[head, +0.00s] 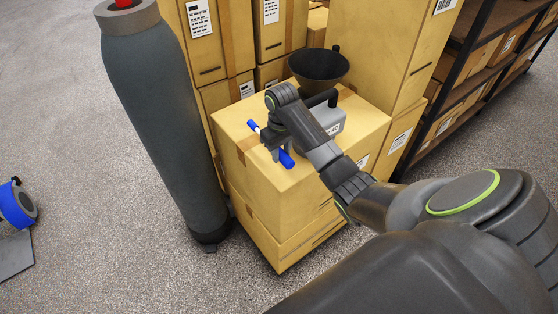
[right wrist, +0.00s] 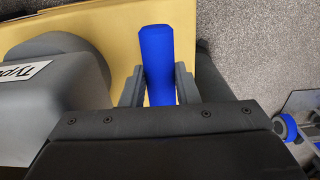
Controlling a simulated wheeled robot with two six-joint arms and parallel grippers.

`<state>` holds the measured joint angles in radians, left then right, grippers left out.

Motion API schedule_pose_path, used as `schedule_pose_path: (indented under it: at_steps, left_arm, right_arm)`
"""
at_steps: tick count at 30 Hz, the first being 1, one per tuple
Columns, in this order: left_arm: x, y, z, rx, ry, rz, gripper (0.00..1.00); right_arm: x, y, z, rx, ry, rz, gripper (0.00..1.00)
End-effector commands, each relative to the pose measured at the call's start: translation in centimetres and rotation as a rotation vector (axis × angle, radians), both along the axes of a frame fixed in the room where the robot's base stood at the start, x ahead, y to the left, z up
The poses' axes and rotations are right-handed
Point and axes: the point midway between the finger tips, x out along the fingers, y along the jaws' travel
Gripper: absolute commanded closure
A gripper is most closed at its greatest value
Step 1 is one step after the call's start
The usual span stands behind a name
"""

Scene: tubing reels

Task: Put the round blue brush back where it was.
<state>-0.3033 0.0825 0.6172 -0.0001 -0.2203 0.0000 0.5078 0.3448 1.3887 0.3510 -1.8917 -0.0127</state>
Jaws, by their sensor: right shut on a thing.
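The round blue brush shows as two blue ends (head: 286,158) on either side of my right gripper (head: 271,146), over the top of a cardboard box stack (head: 240,188). In the right wrist view the blue piece (right wrist: 157,55) lies between the two fingers of my right gripper (right wrist: 158,88), which is shut on it. The middle of the brush is hidden by the gripper in the head view. I cannot tell whether the brush touches the box top. My left gripper is not in view.
A grey jug (head: 329,118) with a label and a black funnel (head: 319,66) stand on the box top beside my gripper. A tall grey cylinder (head: 160,120) stands left of the boxes. Shelves (head: 470,95) are at right. A blue reel (head: 14,207) is at far left.

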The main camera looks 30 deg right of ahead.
Motion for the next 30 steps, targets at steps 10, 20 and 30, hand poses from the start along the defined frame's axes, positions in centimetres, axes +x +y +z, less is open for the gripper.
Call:
schedule_pose_path:
  at_steps: [10,20,30]
  left_arm:
    - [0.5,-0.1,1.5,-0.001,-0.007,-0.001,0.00]
    - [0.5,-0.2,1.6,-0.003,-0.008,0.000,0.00]
    - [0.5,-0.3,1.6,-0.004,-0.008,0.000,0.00]
  right_arm:
    - [0.0,0.0,-4.0,0.001,0.003,-0.001,0.95]
    - [0.0,0.0,-5.0,0.000,-0.001,0.001,0.95]
    - [0.0,0.0,-5.2,0.000,-0.001,0.000,0.50]
